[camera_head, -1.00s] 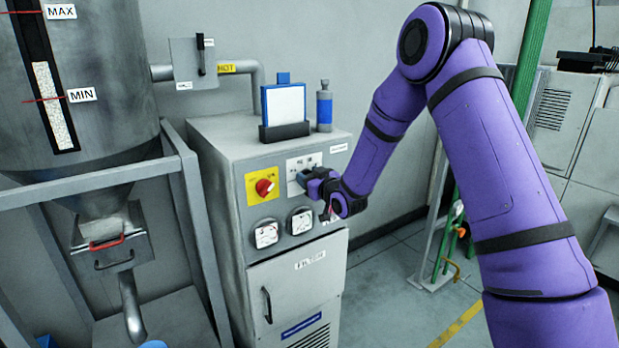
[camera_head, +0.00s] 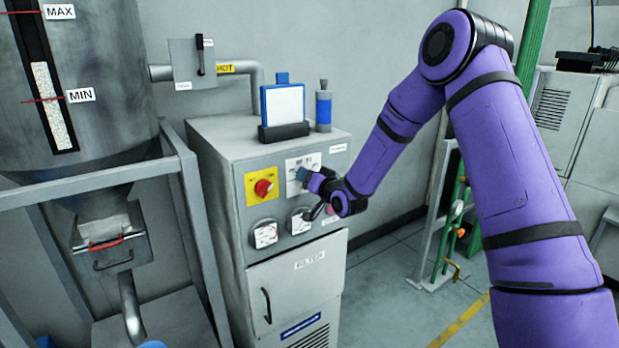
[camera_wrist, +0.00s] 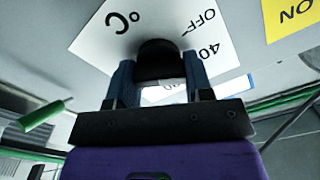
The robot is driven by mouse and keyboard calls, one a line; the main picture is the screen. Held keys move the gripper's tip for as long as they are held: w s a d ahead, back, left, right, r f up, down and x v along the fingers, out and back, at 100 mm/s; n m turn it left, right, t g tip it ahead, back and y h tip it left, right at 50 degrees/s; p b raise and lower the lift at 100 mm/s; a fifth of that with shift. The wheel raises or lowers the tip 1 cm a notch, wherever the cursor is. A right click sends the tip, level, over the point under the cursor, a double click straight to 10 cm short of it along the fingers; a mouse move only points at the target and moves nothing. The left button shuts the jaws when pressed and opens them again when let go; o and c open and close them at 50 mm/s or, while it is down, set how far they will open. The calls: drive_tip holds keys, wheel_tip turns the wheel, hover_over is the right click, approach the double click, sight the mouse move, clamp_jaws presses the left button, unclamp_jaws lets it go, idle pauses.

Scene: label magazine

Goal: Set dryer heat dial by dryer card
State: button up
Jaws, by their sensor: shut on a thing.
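The dryer (camera_head: 225,180) is a grey cabinet at the middle of the head view. Its heat dial plate (camera_head: 295,163) is white; in the wrist view the plate (camera_wrist: 110,35) shows "°C", "OFF" and "40". The black heat dial (camera_wrist: 158,58) sits between the fingers of my gripper (camera_wrist: 160,85), which is shut on it. In the head view my gripper (camera_head: 306,178) is at the plate and hides the dial. The dryer card (camera_head: 283,105), white with a blue frame, stands in a black holder on top; its text is not readable.
A red knob on a yellow plate (camera_head: 262,187) is left of the dial. A blue-grey bottle (camera_head: 323,108) stands by the card. A hopper in a grey frame (camera_head: 105,175) is at the left.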

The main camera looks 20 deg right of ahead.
idle(0.3)
drive_tip(key=o, duration=0.9)
drive_tip(key=v, duration=1)
drive_tip(key=shift+s+d, duration=0.15)
drive_tip(key=shift+s, duration=0.25)
